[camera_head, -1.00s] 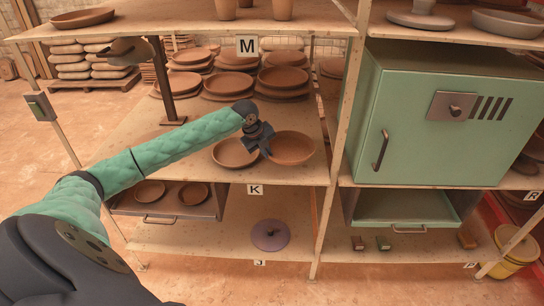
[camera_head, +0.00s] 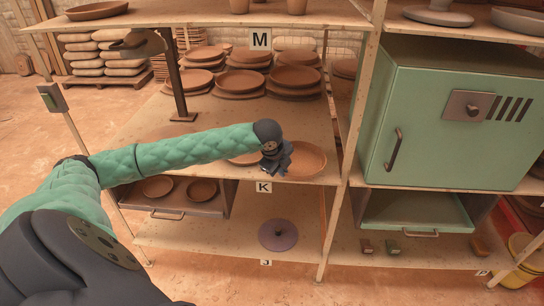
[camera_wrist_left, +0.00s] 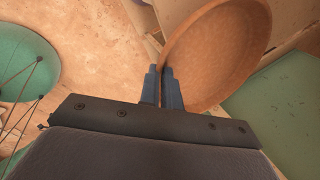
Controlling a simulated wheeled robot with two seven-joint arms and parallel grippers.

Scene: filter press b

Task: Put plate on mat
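A round terracotta plate (camera_head: 308,160) is at the front of the shelf marked K, and its inside fills the upper middle of the left wrist view (camera_wrist_left: 220,50). My left gripper (camera_head: 277,160) is at the plate's left rim. In the left wrist view its two fingers (camera_wrist_left: 162,88) are close together with the rim between them. I cannot tell whether the plate touches the shelf. A second plate (camera_head: 240,159) is mostly hidden behind my left arm. I cannot make out a mat for certain; a flat purple disc with a dark knob (camera_head: 278,236) lies on the lower shelf marked J. My right gripper is not in view.
Stacks of plates (camera_head: 240,80) stand at the back of the shelf. A shelf post (camera_head: 346,150) is close right of the held plate. A green cabinet (camera_head: 430,120) stands beyond it. A drawer with two small dishes (camera_head: 180,207) is open below left.

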